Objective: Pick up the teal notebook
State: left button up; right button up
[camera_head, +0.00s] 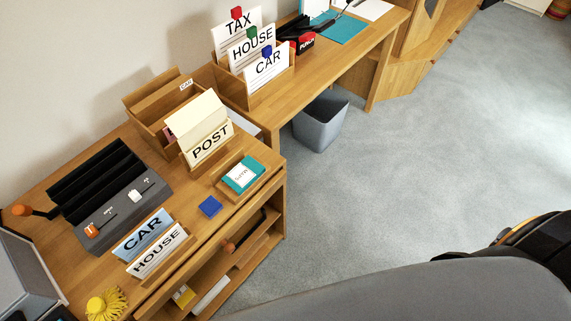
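A small teal notebook-like item (243,174) with a white label lies flat on a small wooden tray (228,188), near the right front corner of the wooden cabinet top. Its label writing is too small to read surely. A larger flat teal sheet or folder (341,29) lies on the desk at the back, partly under dark objects. I cannot tell for sure which of the two is the notebook. Neither of my grippers is in view. Nothing is seen touching the small teal item.
A blue square (210,206) lies beside the tray. The POST holder (210,144), CAR and HOUSE cards (157,249), a grey unit with black slots (118,205) and a yellow tufted object (106,305) crowd the cabinet. A grey bin (321,121) stands below the desk.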

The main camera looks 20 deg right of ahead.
aim_at(249, 170)
jog(key=z, duration=0.15)
jog(key=u, duration=0.95)
jog(key=l+u, duration=0.9)
jog(key=k+l+u, duration=0.15)
jog(key=l+u, duration=0.3)
jog(key=k+l+u, duration=0.2)
jog(key=l+u, duration=0.25)
jog(key=l, duration=0.1)
